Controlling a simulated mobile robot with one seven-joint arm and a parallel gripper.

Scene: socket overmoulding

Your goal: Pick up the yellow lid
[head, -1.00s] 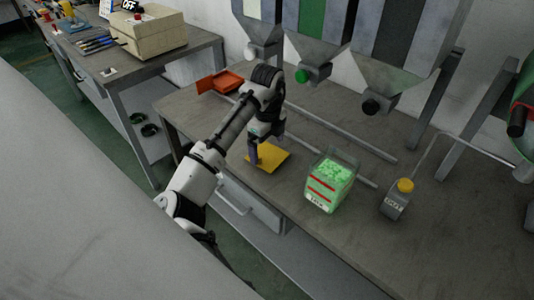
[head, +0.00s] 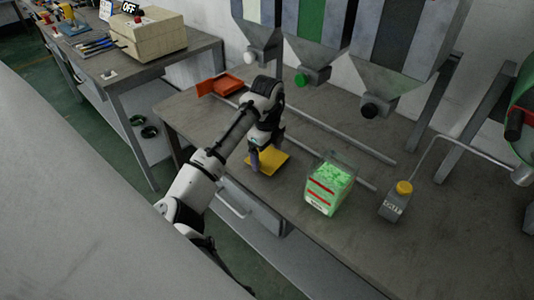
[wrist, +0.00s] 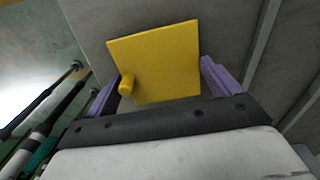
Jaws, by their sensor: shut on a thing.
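The yellow lid (head: 272,163) is a flat square plate at the front edge of the workbench, left of the clear bin. In the wrist view the lid (wrist: 165,55) lies between my two purple fingers, with its small round knob near the left finger. My gripper (head: 258,160) points down at the lid in the head view; it also shows in the wrist view (wrist: 160,78), shut on the lid. The exact contact of the fingers is hard to see. I cannot tell whether the lid is clear of the bench.
A clear bin of green pellets (head: 329,186) stands right of the lid, with a grey bottle with a yellow cap (head: 395,203) beyond it. An orange tray (head: 221,86) sits behind the arm. Hoppers (head: 315,60) hang over the back of the workbench (head: 450,240).

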